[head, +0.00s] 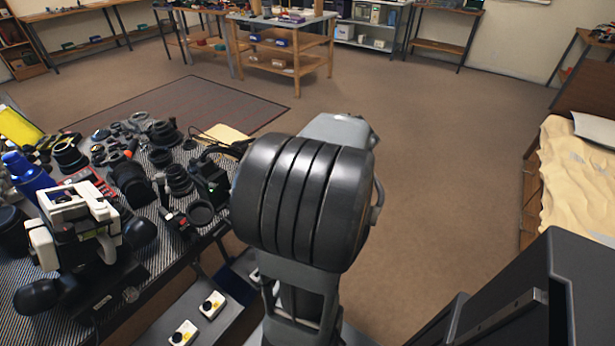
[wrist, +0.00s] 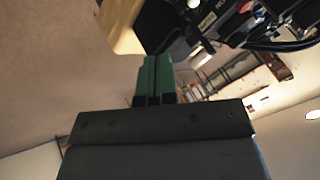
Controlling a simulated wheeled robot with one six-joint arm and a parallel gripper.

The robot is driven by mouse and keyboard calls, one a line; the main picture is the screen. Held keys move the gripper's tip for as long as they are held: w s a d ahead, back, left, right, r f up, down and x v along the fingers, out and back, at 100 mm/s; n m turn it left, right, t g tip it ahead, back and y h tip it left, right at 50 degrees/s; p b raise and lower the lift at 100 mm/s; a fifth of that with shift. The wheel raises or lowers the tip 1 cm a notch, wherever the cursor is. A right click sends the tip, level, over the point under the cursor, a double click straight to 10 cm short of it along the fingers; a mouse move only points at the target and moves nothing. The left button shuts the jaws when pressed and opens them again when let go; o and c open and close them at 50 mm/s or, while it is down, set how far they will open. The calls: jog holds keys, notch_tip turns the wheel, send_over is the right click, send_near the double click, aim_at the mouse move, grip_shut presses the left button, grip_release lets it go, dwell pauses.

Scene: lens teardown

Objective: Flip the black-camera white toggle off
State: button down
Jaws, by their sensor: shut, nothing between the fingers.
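In the wrist view, my gripper (wrist: 156,62) shows its green fingers shut together with nothing between them. A black body, likely the black camera (wrist: 162,24), fills the top edge just beyond the fingertips and is partly cut off. A small round white spot (wrist: 193,4) sits on it at the very top, up and right of the fingertips. It may be the white toggle; its position cannot be told. Whether the fingertips touch the black body is unclear. In the head view, my large arm joint hides much of the area, and I cannot single out the black camera in the clutter.
A striped work table (head: 158,262) at left is crowded with lenses and camera parts. A white and black device (head: 78,212) and a blue bottle (head: 27,172) stand at its left. The floor (head: 450,130) beyond is open. A bench with beige cloth (head: 575,165) is at right.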

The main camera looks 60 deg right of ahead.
jog(key=shift+v, duration=1.2)
